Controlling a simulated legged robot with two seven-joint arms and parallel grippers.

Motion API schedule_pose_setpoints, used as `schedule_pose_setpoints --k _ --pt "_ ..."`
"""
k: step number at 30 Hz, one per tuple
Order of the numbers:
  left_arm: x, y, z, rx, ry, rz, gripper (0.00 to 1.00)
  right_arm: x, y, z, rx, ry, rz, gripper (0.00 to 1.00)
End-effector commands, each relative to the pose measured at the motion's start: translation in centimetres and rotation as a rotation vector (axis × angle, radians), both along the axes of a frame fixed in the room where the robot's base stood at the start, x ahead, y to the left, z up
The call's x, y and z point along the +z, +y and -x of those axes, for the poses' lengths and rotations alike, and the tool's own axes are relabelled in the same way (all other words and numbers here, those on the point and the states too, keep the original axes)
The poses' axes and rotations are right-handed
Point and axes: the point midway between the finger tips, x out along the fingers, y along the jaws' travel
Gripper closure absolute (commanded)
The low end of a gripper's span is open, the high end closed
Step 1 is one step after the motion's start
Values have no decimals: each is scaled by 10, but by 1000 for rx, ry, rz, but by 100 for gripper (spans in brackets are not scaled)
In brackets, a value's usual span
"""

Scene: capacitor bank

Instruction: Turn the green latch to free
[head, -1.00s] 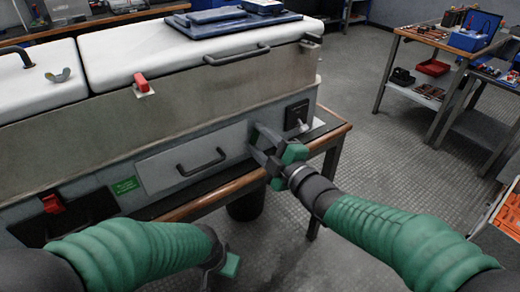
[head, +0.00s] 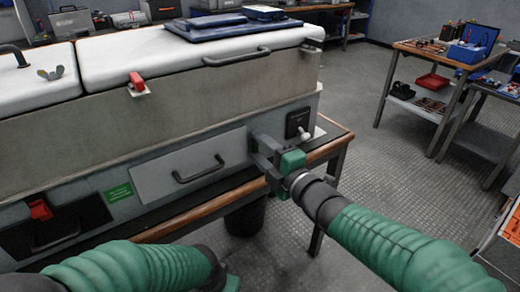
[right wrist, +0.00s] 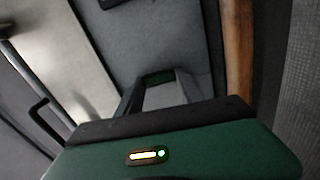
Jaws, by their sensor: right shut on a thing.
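My right gripper (head: 259,150) is at the front face of the grey cabinet, right of the drawer with the black handle (head: 199,171). The right wrist view shows a dark green piece, which I take to be the green latch (right wrist: 157,77), between the two finger ends. The right gripper is shut on it. In the head view the gripper hides the latch, so its angle cannot be read. My left gripper (head: 230,284) is at the bottom edge, mostly cut off and hidden by its arm. Its jaws do not show.
A black switch plate (head: 298,121) with a light knob sits right of the gripper. Red latches (head: 137,82) and (head: 40,210) are on the cabinet. A wooden table edge (head: 232,196) runs below. Open floor (head: 365,165) lies to the right.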

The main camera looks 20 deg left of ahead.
Motion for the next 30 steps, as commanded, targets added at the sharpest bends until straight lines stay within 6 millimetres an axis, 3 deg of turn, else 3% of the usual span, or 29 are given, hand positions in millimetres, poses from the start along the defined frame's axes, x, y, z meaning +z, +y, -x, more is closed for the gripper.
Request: schedule_pose_setpoints --k 2,3,8,20,30 --pt "0 0 0 0 0 0 64 -5 2 2 5 7 6 97" --pt "0 0 0 0 0 0 64 -5 2 2 5 7 6 55" --pt "0 0 0 0 0 0 64 -4 2 2 4 6 5 35" --pt "5 0 0 0 0 0 64 0 -8 6 0 3 3 35" --pt "35 0 0 0 0 0 64 3 -80 62 -2 5 4 35"
